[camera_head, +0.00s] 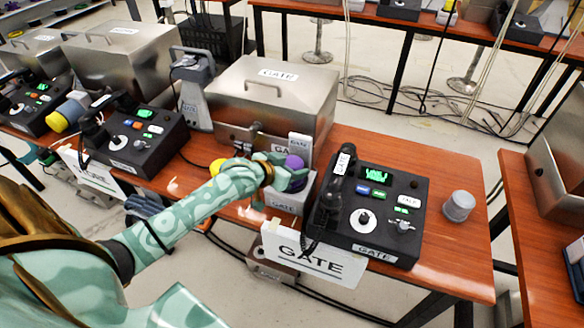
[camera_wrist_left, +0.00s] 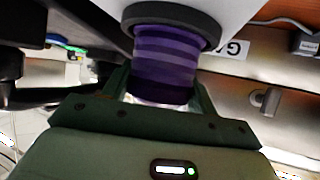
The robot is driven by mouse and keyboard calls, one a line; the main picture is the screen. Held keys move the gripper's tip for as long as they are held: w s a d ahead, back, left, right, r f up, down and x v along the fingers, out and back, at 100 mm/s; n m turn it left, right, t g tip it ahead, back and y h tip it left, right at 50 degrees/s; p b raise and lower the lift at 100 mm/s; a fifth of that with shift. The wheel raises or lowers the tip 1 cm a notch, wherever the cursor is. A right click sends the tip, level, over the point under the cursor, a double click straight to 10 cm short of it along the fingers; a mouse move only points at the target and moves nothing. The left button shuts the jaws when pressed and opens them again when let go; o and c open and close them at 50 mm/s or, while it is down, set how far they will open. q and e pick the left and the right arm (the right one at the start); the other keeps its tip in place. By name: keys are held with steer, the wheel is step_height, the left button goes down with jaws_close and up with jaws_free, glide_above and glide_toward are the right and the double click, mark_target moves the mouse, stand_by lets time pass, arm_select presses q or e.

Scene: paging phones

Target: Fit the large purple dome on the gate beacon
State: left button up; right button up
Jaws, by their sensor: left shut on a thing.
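The purple dome (camera_head: 294,162) is between the fingers of my left gripper (camera_head: 283,178), which is shut on it. In the left wrist view the banded purple dome (camera_wrist_left: 166,62) sits between the fingers of the left gripper (camera_wrist_left: 162,100). The gate beacon (camera_head: 290,203) is the pale box in front of the steel gate case, partly hidden by my gripper. In the wrist view its dark ring (camera_wrist_left: 172,16) is right at the dome's end; I cannot tell whether the dome is seated. My right gripper is out of view.
A black GATE phone console (camera_head: 375,215) with a handset stands close right of the beacon. A grey cylindrical piece (camera_head: 459,205) stands farther right. A yellow dome (camera_head: 217,167) is left of my gripper. The steel case (camera_head: 275,100) stands behind. A GATE sign (camera_head: 312,256) hangs at the front edge.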

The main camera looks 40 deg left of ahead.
arm_select(q)
steer(key=o, duration=1)
steer(key=shift+f, duration=0.1)
